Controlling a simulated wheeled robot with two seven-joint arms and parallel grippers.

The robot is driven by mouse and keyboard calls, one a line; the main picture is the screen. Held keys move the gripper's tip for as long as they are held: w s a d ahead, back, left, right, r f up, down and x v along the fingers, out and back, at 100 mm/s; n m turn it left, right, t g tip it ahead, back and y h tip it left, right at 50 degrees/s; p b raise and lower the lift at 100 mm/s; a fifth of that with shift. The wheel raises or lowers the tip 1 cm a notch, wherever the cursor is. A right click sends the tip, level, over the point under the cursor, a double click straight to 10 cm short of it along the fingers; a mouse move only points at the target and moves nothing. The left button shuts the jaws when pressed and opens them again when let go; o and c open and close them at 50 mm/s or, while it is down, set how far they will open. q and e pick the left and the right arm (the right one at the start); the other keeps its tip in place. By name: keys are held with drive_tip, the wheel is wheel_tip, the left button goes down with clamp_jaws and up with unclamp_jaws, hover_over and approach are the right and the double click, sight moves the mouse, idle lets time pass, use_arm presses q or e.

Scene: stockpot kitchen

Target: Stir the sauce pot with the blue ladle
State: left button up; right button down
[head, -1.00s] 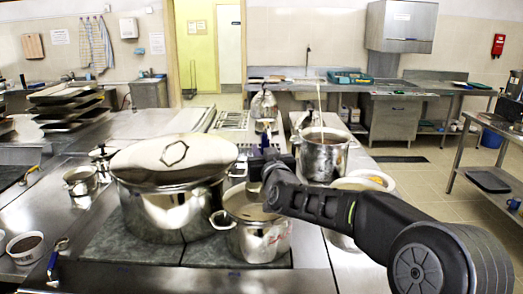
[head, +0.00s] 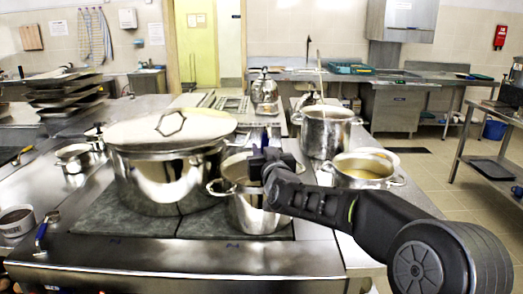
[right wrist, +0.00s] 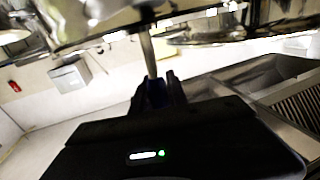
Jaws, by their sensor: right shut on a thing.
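My right gripper (head: 266,158) is shut on the blue handle of the ladle (head: 266,137), above the small steel pot (head: 258,212) at the front of the stove. In the right wrist view the gripper (right wrist: 158,84) holds the blue handle (right wrist: 156,94), and the ladle's metal shaft (right wrist: 149,55) runs from it towards a shiny pot. The ladle's bowl is hidden, so I cannot tell how deep it sits. My gripper and forearm cover part of the pot's opening. My left gripper is not in view.
A big lidded stockpot (head: 160,180) stands just left of the small pot. To the right are a pot of yellowish liquid (head: 362,170) and a taller pot (head: 325,135) with a long handle sticking out. A blue-handled utensil (head: 42,232) lies at the front left.

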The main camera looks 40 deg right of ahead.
drive_tip(key=shift+f+b, duration=1.2)
drive_tip(key=shift+f, duration=0.4)
drive_tip(key=shift+w+d, duration=0.1)
